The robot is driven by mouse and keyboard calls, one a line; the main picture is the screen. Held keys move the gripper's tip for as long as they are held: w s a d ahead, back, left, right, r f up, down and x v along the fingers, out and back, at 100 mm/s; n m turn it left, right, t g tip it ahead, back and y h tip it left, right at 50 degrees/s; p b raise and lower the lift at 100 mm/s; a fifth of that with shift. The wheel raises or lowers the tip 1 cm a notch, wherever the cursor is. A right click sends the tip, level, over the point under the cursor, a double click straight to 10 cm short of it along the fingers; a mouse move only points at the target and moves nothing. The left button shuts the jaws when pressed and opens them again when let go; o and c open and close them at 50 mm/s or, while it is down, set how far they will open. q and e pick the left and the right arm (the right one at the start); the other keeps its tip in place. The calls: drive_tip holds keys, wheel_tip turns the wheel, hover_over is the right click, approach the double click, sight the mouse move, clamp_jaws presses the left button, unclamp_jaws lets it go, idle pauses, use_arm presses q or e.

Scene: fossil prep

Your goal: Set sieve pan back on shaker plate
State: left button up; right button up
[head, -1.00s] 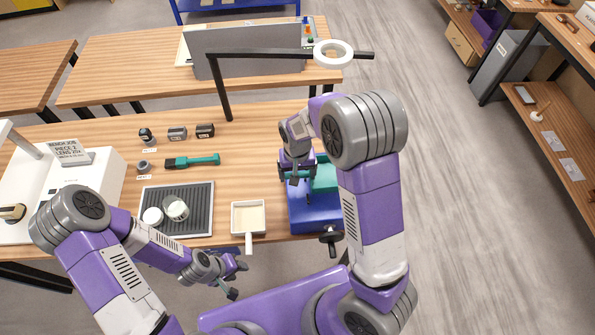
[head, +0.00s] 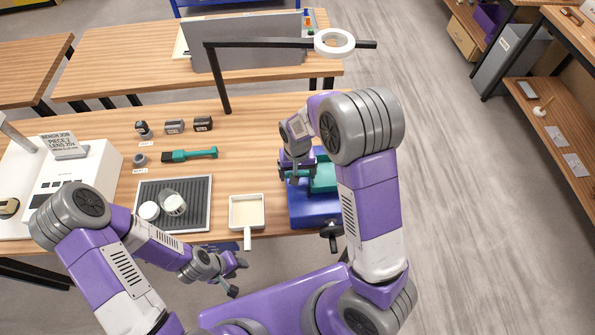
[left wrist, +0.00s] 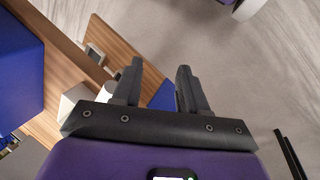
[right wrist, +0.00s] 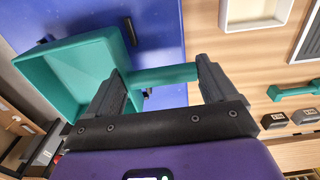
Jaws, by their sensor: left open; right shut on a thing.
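The sieve pan is a teal square pan (head: 324,176) with a straight handle, partly hidden by my right arm in the head view. My right gripper (head: 297,172) is shut on its handle. In the right wrist view the teal pan (right wrist: 62,75) opens to the left, and its handle (right wrist: 165,75) lies between the fingers (right wrist: 158,78). The blue shaker plate (head: 312,213) is under and beside the pan; I cannot tell whether they touch. My left gripper (head: 238,277) is open and empty in front of the bench; its spread fingers (left wrist: 157,88) show in the left wrist view.
A white square pan (head: 246,224) with a handle stands left of the blue plate. A grey ribbed mat (head: 197,220) holds round pieces. A black lamp arm (head: 260,48) with a white ring reaches above the bench.

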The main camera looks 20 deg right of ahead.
drive_tip(key=shift+f, duration=0.15)
drive_tip(key=shift+f+b, duration=0.7)
drive_tip(key=o, duration=1.4)
wheel_tip(320, 180, up, 7)
drive_tip(key=p, duration=0.5)
drive_tip(key=shift+r+p, duration=0.15)
drive_tip(key=shift+p, duration=0.2)
